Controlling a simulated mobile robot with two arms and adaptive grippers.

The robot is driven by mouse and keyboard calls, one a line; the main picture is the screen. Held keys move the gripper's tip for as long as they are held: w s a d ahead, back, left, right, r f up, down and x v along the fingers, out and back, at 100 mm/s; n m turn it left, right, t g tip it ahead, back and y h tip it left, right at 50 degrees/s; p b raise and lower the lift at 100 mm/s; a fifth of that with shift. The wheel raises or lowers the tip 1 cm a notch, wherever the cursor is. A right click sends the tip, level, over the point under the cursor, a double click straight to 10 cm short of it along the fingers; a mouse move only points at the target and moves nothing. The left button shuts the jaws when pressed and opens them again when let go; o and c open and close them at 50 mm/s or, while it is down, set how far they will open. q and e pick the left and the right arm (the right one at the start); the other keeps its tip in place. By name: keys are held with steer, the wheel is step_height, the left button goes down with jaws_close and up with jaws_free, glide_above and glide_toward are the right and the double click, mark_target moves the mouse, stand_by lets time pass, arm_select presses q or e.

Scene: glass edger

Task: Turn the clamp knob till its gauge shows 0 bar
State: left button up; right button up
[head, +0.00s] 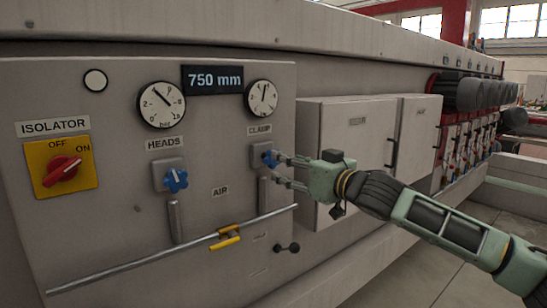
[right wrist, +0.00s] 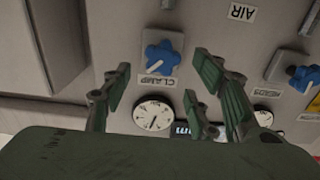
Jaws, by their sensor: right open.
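The blue clamp knob (head: 269,158) sits on a grey block below the CLAMP label, on the panel's right side. Its round white gauge (head: 262,98) is above; the needle points nearly straight up, away from a clear reading of the small numbers. My right gripper (head: 280,170) is open just right of the knob, its upper fingertip close to it; contact cannot be told. In the right wrist view the knob (right wrist: 160,58) shows beyond and between the spread fingers, with a white pointer mark, and the gauge (right wrist: 153,114) below it. My left gripper is not in view.
The HEADS knob (head: 176,180) and HEADS gauge (head: 162,104) are to the left, beyond them the yellow isolator switch (head: 66,167). A long metal rod (head: 160,255) with a yellow fitting (head: 226,238) crosses below. Grey cabinets (head: 343,150) stand to the right behind my arm.

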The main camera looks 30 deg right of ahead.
mark_target(274, 168)
steer(key=w+p, duration=0.2)
steer(key=w, duration=0.1)
steer(key=w+p, duration=0.2)
steer(key=w, duration=0.1)
steer(key=shift+w+a+p, duration=0.2)
steer(key=shift+w+p, duration=0.2)
steer(key=shift+w, duration=0.3)
steer(key=shift+w+f, duration=0.15)
steer(key=shift+w, duration=0.05)
steer(key=shift+c, duration=0.9)
steer(key=c, duration=0.9)
